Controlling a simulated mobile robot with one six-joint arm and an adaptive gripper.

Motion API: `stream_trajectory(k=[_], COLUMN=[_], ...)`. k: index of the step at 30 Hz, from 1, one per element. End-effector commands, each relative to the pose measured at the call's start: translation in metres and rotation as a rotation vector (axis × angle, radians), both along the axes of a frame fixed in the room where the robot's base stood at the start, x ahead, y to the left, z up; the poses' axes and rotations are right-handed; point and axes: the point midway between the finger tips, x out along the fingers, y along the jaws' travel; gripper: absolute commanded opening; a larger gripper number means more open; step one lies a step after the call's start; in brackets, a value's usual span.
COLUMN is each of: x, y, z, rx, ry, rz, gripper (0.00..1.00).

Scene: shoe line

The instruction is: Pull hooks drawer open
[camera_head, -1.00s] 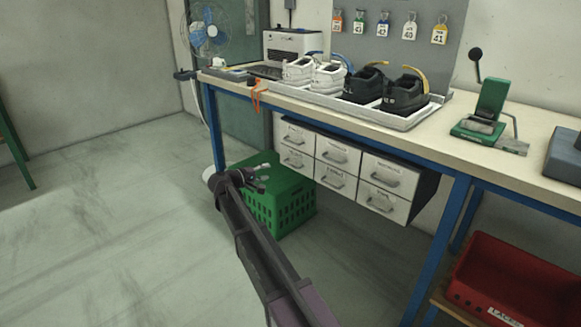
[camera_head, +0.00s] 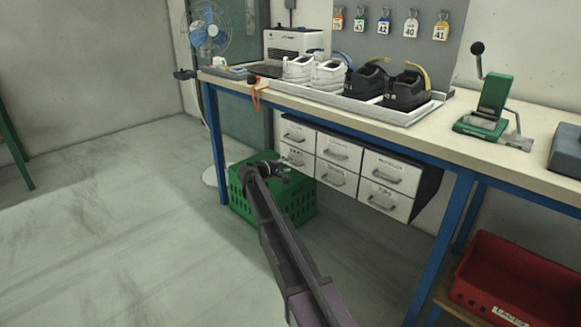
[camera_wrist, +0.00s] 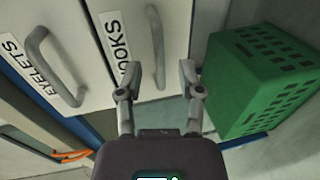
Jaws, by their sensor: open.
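The hooks drawer (camera_head: 297,157) is the lower left white drawer of the unit under the bench, and it looks closed. In the wrist view its HOOKS label (camera_wrist: 121,48) and its grey bar handle (camera_wrist: 156,48) show. My gripper (camera_wrist: 157,84) is open and empty. Its two fingers lie on either side of the handle's lower end in that picture, seemingly short of it; the exact gap is hard to tell. In the head view my gripper (camera_head: 277,174) is in front of the drawer, just left of it and above the green crate.
The eyelets drawer (camera_wrist: 55,70) is beside the hooks drawer in the wrist view. A green crate (camera_wrist: 258,80) stands close on the other side, below the drawers. A blue bench leg (camera_head: 216,150) is at the left. Open floor lies in front.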

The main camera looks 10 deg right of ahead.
Motion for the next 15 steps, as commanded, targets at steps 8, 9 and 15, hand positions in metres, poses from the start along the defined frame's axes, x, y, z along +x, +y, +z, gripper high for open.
stream_trajectory(k=[8,9,15], x=[0.014,0.014,0.015], y=[-0.018,-0.019,-0.021], z=[-0.005,-0.005,-0.005], rx=[0.0,0.0,0.0], ry=[0.0,0.0,0.0], rz=[-0.001,-0.001,-0.001], gripper=[0.48,0.48,0.48])
